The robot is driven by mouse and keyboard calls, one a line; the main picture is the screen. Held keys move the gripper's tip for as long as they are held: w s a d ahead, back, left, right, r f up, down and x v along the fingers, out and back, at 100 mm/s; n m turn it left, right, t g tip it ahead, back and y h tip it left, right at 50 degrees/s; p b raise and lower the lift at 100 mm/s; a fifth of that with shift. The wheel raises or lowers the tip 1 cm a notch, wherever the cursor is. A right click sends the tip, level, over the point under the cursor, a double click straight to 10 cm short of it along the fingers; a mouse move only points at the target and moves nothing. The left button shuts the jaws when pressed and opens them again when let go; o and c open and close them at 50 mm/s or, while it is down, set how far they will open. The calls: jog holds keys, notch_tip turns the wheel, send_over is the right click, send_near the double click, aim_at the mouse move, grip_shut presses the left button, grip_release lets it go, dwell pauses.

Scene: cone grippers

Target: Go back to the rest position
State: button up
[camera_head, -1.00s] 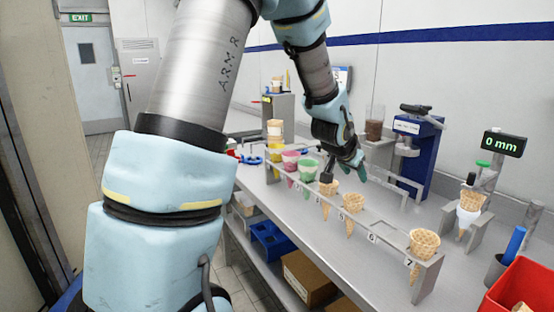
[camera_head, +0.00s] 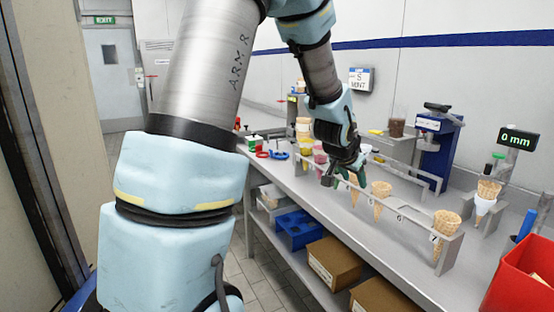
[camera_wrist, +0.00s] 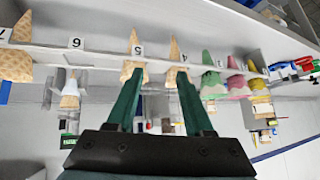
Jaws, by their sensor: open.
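My gripper (camera_head: 345,178) is at the front edge of the cone rack (camera_head: 403,217), near the middle slots. In the wrist view my gripper (camera_wrist: 155,85) shows two green fingers spread apart with nothing held between them. The fingers point toward the rack, near the cones at labels 5 (camera_wrist: 131,72) and 4 (camera_wrist: 174,70). In the head view a plain waffle cone (camera_head: 380,190) stands just right of my gripper, and another cone (camera_head: 446,225) stands in slot 7. My arm partly hides the cones on the left of the rack.
A red bin (camera_head: 522,285) stands at the right front. A blue dispenser (camera_head: 437,145) and a cone on a stand (camera_head: 486,195) under a "0 mm" display (camera_head: 517,138) are at the back. Cardboard boxes (camera_head: 333,262) and a blue crate (camera_head: 298,228) sit on the lower shelf. Floor is free left of the bench.

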jog(key=s+a+f+n+g+y, duration=0.1)
jog(key=s+a+n+y, duration=0.15)
jog(key=a, duration=0.55)
jog(key=s+a+f+n+g+y, duration=0.1)
jog(key=s+a+n, duration=0.15)
jog(key=a, duration=0.55)
jog(key=s+a+f+n+g+y, duration=0.1)
jog(key=s+a+f+n+g, duration=0.1)
jog(key=s+a, duration=0.9)
jog(key=shift+s+n+g, duration=0.3)
jog(key=shift+n+g, duration=0.3)
jog(key=shift+n, duration=0.1)
